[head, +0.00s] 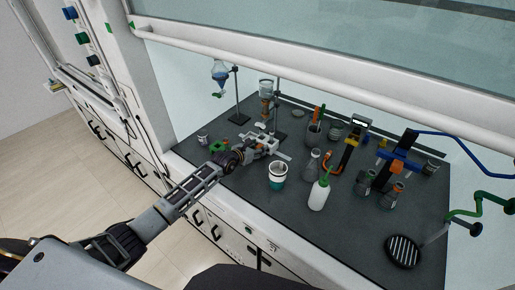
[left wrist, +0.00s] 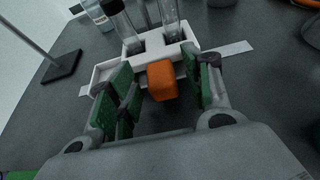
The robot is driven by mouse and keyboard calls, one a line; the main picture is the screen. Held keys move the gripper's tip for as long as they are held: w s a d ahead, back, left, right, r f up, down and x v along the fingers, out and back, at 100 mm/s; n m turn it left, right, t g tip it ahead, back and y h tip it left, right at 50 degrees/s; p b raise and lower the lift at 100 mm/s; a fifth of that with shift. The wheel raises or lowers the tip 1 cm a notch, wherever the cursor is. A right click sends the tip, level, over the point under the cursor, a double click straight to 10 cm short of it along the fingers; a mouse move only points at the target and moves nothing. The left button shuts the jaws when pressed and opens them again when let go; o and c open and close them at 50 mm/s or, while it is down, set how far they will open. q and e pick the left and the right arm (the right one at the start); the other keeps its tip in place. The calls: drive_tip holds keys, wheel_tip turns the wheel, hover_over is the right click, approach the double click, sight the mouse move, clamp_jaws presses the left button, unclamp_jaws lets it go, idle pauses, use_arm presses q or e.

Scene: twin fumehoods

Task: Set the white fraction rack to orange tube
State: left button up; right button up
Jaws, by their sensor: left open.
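The white fraction rack (left wrist: 106,73) is straight ahead in the left wrist view, with clear tubes (left wrist: 122,28) standing in its slots. An orange block (left wrist: 162,80) sits at its near side. My left gripper (left wrist: 160,86) is open, with its green-padded fingers on either side of the orange block; I cannot tell whether they touch it. In the head view my left gripper (head: 258,147) is low over the bench at the rack, hiding much of it. A column with orange contents (head: 265,106) stands on a support behind it. My right gripper is out of view.
A teal-and-white cup (head: 278,176) and a white bottle with a green top (head: 319,192) stand close to the right of the gripper. Flasks (head: 391,197) and clamps crowd the right side. A separating funnel (head: 219,72) hangs at the back left. The bench's front left is fairly clear.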

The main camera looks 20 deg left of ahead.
use_arm(q)
drive_tip(key=shift+w+d, duration=0.1)
drive_tip(key=shift+w, duration=0.1)
clamp_jaws()
idle(0.4)
